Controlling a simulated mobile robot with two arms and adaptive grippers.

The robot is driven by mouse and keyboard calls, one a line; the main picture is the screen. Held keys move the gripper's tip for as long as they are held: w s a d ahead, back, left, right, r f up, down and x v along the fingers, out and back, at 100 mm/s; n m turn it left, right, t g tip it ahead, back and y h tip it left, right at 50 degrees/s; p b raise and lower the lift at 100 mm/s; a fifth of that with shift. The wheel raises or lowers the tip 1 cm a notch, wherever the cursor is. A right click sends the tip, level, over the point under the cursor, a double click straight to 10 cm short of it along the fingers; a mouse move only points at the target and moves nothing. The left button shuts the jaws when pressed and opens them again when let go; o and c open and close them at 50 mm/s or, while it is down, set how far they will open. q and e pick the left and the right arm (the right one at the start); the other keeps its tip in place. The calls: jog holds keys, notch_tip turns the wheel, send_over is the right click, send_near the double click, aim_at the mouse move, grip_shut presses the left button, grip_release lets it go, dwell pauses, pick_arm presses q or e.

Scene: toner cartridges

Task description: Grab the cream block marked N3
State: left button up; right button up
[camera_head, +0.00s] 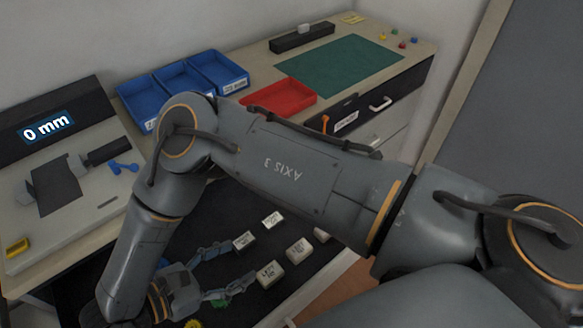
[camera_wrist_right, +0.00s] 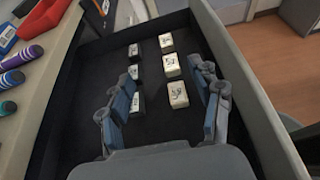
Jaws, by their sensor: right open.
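Several small blocks with dark marks on their tops lie in two rows in the dark open drawer. In the right wrist view, one row has three cream blocks: the nearest (camera_wrist_right: 178,95), a middle one (camera_wrist_right: 172,66) and a far one (camera_wrist_right: 166,41). The marks are too small to read surely, so I cannot tell which is N3. My right gripper (camera_head: 238,266) is open over the drawer. Its fingers also show in the right wrist view (camera_wrist_right: 167,98), spread either side of the nearest cream block, with nothing held. My left gripper is out of view.
The other row of blocks (camera_wrist_right: 134,50) has dark sides and runs beside the cream row; the left finger partly covers its nearest. Drawer walls (camera_wrist_right: 262,110) bound the space. Blue bins (camera_head: 218,70), a red tray (camera_head: 280,98) and a green mat (camera_head: 345,66) are on the worktop.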

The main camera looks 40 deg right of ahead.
jog(key=f+b, duration=0.4)
jog(key=f, duration=0.1)
jog(key=f+b, duration=0.4)
jog(key=b, duration=0.1)
jog(key=shift+s+f, duration=0.2)
jog(key=shift+f, duration=0.2)
jog(key=shift+d+f, duration=0.15)
send_near(291, 257)
jog(key=shift+x, duration=1.15)
jog(key=shift+p+x, duration=0.3)
jog(key=shift+x, duration=2.85)
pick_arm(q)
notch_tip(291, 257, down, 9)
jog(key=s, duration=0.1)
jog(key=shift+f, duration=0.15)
pick_arm(e)
jog(key=c, duration=1.1)
jog(key=shift+c, duration=0.2)
